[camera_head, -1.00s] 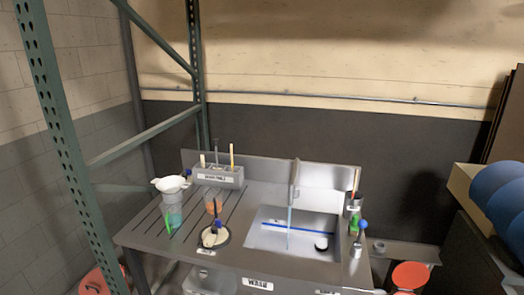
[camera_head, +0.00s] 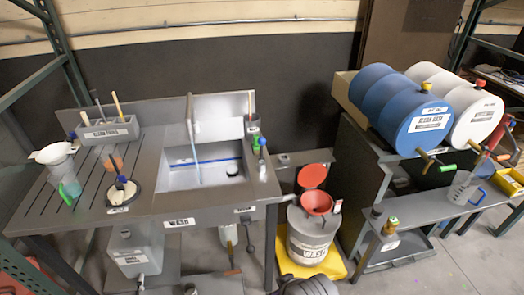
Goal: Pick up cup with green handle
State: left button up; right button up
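The cup with the green handle (camera_head: 62,173) stands upright on the left part of the grey sink table. It is clear and its green handle (camera_head: 70,194) faces the front right. A white funnel (camera_head: 52,152) sits in its top. Neither of my grippers shows in the head view, so their place relative to the cup cannot be seen.
A tool holder (camera_head: 107,132) stands behind the cup, and a round dish (camera_head: 122,195) is to its right. The sink (camera_head: 205,172) is further right. A clear jug with a blue handle (camera_head: 461,187) stands on the right shelf, below blue (camera_head: 400,108) and white (camera_head: 470,108) drums.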

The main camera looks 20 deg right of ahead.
aim_at(67, 188)
jog(key=z, duration=1.4)
jog(key=u, duration=2.15)
jog(key=i+j+z, duration=0.2)
jog(key=i+j, duration=0.2)
jog(key=i+j+z, duration=0.2)
jog(key=i+j, duration=0.15)
jog(key=i+j+z, duration=0.2)
jog(key=j, duration=0.35)
jog(key=i, duration=0.1)
